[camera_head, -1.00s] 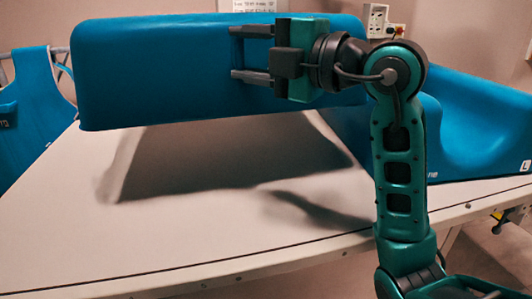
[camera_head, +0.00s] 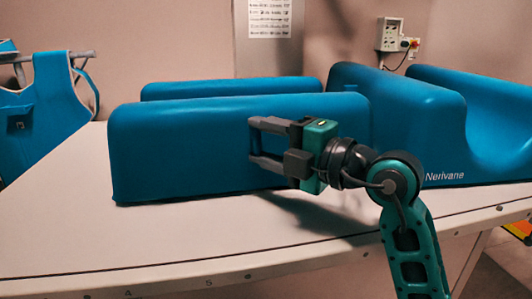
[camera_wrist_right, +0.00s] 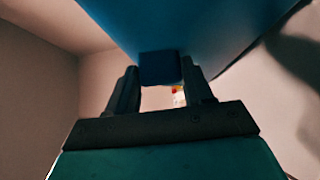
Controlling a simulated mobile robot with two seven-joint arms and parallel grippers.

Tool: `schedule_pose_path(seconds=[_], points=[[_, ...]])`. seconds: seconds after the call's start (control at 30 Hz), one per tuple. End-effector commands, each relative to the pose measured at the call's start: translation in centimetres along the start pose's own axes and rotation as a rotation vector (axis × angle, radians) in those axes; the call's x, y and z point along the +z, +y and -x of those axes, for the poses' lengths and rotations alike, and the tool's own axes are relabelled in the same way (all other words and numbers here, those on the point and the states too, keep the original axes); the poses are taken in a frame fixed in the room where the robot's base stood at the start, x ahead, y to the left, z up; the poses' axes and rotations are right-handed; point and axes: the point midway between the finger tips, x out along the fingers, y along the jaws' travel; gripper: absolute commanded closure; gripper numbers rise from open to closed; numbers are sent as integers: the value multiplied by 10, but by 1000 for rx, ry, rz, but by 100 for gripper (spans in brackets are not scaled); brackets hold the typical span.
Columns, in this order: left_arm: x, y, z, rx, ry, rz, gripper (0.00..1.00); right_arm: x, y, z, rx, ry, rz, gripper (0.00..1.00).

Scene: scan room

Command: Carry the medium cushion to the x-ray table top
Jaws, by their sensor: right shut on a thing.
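The blue cushion that I take for the medium one (camera_head: 190,150) is a long block with rounded top edges, upright above the white table top (camera_head: 60,240). Its lower edge is at or very close to the surface; I cannot tell if it touches. My right gripper (camera_head: 254,143) is at the cushion's near face. In the right wrist view, the gripper (camera_wrist_right: 160,68) is shut on a small blue tab (camera_wrist_right: 160,67) of the cushion (camera_wrist_right: 190,25). My left gripper is not in view.
Another blue cushion (camera_head: 230,88) lies behind the held one. A larger blue cushion (camera_head: 400,100) and a curved one marked Nerivane (camera_head: 490,120) stand at the right. A blue apron (camera_head: 55,105) hangs at the left. The front strip of the table is bare.

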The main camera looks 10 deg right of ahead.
Motion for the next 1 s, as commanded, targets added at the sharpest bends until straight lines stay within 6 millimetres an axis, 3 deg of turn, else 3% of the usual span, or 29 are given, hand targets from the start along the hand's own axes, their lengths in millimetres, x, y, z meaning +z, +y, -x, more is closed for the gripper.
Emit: schedule_pose_path(seconds=[0.23, 0.27, 0.5, 0.8, 1.0], points=[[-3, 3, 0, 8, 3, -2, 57, 0, -1, 1, 13, -1, 8, 100], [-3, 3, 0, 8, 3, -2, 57, 0, -6, 0, 0, 0, 0, 47], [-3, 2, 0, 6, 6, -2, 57, 0, -5, 0, 1, 0, 1, 24], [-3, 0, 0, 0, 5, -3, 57, 0, -5, 3, 1, -1, 1, 24], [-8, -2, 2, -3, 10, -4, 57, 0, -5, 31, 0, -2, 2, 24]])
